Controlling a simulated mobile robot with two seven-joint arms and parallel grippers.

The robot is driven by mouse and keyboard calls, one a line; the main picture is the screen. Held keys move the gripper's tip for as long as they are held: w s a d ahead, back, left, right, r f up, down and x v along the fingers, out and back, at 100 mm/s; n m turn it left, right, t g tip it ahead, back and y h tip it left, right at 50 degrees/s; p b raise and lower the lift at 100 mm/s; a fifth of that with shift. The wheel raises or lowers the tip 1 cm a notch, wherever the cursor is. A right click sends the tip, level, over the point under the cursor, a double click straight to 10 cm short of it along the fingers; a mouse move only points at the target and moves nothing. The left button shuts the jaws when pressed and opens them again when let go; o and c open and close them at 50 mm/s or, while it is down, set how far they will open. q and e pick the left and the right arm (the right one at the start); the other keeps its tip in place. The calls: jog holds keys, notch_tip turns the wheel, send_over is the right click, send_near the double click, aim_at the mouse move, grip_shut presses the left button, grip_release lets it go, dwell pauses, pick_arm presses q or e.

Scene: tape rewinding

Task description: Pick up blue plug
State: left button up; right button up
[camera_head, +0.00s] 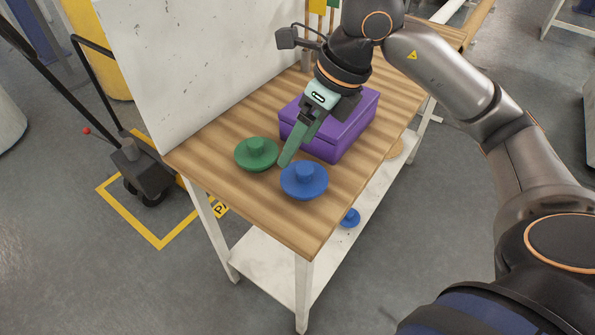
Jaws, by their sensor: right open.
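The blue plug (304,181), a round flanged disc with a raised knob, sits on the wooden tabletop near its front edge. A similar green plug (256,153) sits to its left and a little farther back. My right gripper (288,158) points down from the upper right, with its green-grey fingers between the two plugs, just behind and left of the blue plug. It is open and holds nothing. The fingers overlap in this view, so the gap between them is hard to see. My left gripper is not in view.
A purple box (335,125) stands on the table (225,187) right behind the blue plug. A white panel (205,55) rises along the table's back left. Another blue piece (350,217) lies on the lower shelf (275,262). The tabletop's front left is clear.

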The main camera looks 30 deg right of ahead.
jog(key=h, duration=0.2)
send_near(305, 168)
jog(key=f, duration=0.2)
jog(key=f+m, duration=0.1)
jog(key=shift+w+a+f+b, duration=0.15)
jog(key=shift+w+a+b, duration=0.2)
jog(key=shift+w, duration=0.05)
jog(key=shift+w+f, duration=0.1)
jog(key=shift+f, duration=0.4)
jog(key=shift+x, duration=2.4)
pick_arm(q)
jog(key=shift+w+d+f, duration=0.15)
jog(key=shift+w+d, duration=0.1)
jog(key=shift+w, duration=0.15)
pick_arm(e)
jog(key=shift+d, duration=0.1)
jog(key=shift+c, duration=0.3)
jog(key=c, duration=1)
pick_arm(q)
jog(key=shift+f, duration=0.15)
pick_arm(e)
jog(key=shift+r, duration=0.15)
